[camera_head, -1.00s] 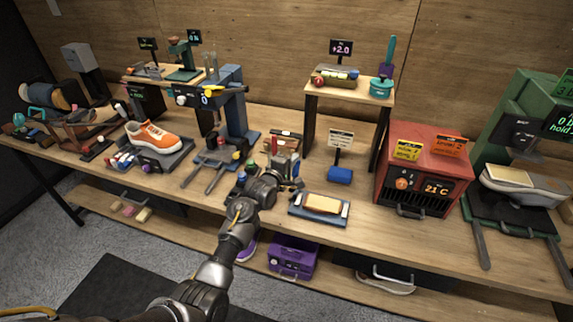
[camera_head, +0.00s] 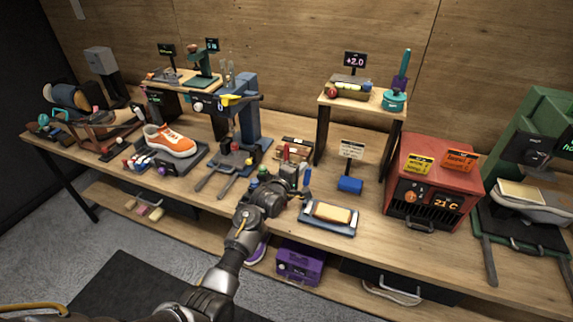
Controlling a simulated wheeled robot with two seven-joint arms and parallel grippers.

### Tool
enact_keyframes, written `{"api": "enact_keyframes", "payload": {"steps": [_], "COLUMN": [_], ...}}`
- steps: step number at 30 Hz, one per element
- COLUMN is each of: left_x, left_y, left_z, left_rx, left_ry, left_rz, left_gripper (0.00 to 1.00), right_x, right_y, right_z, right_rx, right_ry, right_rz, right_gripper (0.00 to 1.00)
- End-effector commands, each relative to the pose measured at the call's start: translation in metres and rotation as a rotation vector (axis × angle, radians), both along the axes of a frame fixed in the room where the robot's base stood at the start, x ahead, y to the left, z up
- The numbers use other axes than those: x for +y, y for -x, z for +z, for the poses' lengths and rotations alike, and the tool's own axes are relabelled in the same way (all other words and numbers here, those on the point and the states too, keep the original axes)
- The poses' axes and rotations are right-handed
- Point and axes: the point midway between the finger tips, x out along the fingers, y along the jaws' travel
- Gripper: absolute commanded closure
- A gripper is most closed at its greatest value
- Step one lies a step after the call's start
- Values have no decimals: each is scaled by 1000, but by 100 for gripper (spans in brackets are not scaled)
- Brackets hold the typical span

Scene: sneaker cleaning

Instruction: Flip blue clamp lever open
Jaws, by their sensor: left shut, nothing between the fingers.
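A small clamp-like fixture with a silver block (camera_head: 288,173) stands near the bench's front edge, at the middle. A slim blue piece (camera_head: 307,175), which looks like the clamp lever, stands roughly upright at its right side. My left gripper (camera_head: 298,191) is shut and empty, at the front of the fixture and just below the blue piece. I cannot tell whether it touches the blue piece. My wrist hides the lower front of the fixture. My right gripper is not in view.
A tray with a tan block (camera_head: 329,217) lies close to the right of my gripper. A blue block (camera_head: 350,185) under a sign stands behind it. A blue press (camera_head: 248,110) and an orange sneaker (camera_head: 170,140) are to the left. A red heater (camera_head: 432,180) is at the right.

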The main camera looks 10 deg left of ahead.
Motion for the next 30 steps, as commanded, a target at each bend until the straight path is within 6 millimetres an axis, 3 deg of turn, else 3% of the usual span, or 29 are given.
{"api": "enact_keyframes", "payload": {"steps": [1, 2, 4, 18, 30], "left_x": [1, 1, 5, 29, 32], "left_y": [5, 7, 17, 74, 82], "left_z": [16, 20, 15, 60, 67], "left_rx": [0, 0, -4, -4, -2], "left_ry": [1, 0, 2, 0, 0], "left_rz": [-2, -3, -3, -4, -4], "left_gripper": [100, 100, 100, 100, 100], "right_x": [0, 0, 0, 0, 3], "right_y": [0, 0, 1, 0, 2], "right_z": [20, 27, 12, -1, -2], "right_rx": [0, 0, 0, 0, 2], "right_ry": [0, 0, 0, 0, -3], "right_rz": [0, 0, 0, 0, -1], "right_gripper": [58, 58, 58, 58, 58]}}
